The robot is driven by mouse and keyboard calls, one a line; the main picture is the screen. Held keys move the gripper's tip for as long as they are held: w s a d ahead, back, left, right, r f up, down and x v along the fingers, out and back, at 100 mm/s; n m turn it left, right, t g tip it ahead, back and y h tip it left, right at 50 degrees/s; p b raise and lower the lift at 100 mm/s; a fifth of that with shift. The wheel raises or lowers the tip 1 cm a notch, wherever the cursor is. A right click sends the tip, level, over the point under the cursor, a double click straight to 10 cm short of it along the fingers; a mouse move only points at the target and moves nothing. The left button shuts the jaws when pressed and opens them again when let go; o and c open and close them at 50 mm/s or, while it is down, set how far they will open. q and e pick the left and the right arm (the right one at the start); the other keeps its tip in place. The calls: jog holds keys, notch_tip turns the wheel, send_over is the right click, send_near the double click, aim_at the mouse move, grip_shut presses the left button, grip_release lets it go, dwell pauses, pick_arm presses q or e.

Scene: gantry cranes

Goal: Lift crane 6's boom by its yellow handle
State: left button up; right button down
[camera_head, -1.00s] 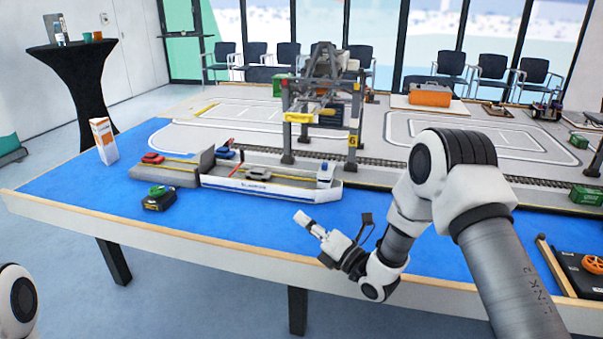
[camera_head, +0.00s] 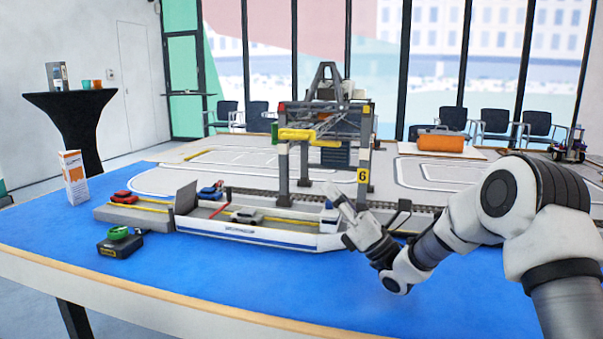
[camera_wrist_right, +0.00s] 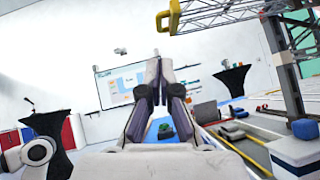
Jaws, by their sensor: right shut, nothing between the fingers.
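Crane 6 (camera_head: 365,152) is a grey gantry with a yellow "6" label, standing behind the boat on the table. Its yellow handle (camera_head: 297,134) is at the near end of the boom, at the top of the gantry. In the right wrist view the handle (camera_wrist_right: 167,18) is at the top, at the end of the lattice boom (camera_wrist_right: 222,12). My right gripper (camera_head: 332,189) is shut and empty, below and to the right of the handle, apart from it. Its closed fingertips (camera_wrist_right: 157,56) point up in the right wrist view. My left gripper is out of view.
A white boat (camera_head: 262,232) carrying a grey car lies just left of my right gripper. A grey ramp (camera_head: 135,216) with a red car adjoins it. A black and green block (camera_head: 120,242) and an orange-white box (camera_head: 73,178) stand on the left. The blue front area is largely clear.

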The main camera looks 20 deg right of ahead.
send_near(288, 139)
jog(key=x, duration=0.6)
jog(key=shift+w, duration=0.1)
dwell(0.3)
jog(key=shift+p, duration=0.3)
